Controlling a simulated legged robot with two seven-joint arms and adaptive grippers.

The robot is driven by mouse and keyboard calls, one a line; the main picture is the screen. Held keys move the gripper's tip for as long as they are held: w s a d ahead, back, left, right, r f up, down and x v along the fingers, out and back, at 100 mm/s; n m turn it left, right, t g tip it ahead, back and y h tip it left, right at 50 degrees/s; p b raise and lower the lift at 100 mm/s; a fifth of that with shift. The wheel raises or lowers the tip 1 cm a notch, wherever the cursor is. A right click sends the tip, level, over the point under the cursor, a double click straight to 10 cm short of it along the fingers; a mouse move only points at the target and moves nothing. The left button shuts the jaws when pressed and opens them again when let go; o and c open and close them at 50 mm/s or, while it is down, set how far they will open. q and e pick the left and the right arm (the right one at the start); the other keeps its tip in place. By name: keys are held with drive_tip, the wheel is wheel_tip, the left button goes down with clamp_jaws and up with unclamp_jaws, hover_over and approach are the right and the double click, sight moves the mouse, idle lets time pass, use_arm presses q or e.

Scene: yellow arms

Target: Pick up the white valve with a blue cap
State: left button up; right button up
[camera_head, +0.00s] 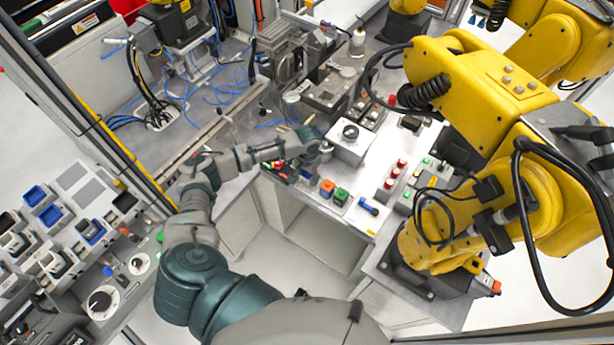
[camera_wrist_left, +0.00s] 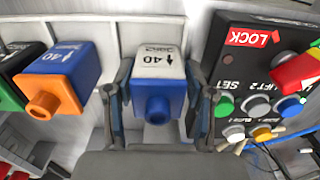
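The white valve with a blue cap (camera_wrist_left: 159,82) stands in the middle of the left wrist view. Its white top is marked 40 and a round blue knob faces me. My left gripper (camera_wrist_left: 158,105) has one finger on each side of it, with narrow gaps visible between fingers and valve. In the head view my left gripper (camera_head: 308,148) is over the near left part of the white table; the valve is hard to make out there. My right gripper is not in view.
A blue valve with an orange cap (camera_wrist_left: 55,78) stands just left of the valve, with a green one (camera_wrist_left: 8,95) beyond. A black button panel (camera_wrist_left: 262,85) with a red LOCK label is close on the right. A yellow robot arm (camera_head: 480,85) stands at the table's right.

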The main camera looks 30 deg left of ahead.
use_arm(q)
clamp_jaws()
drive_tip(key=shift+r, duration=0.1)
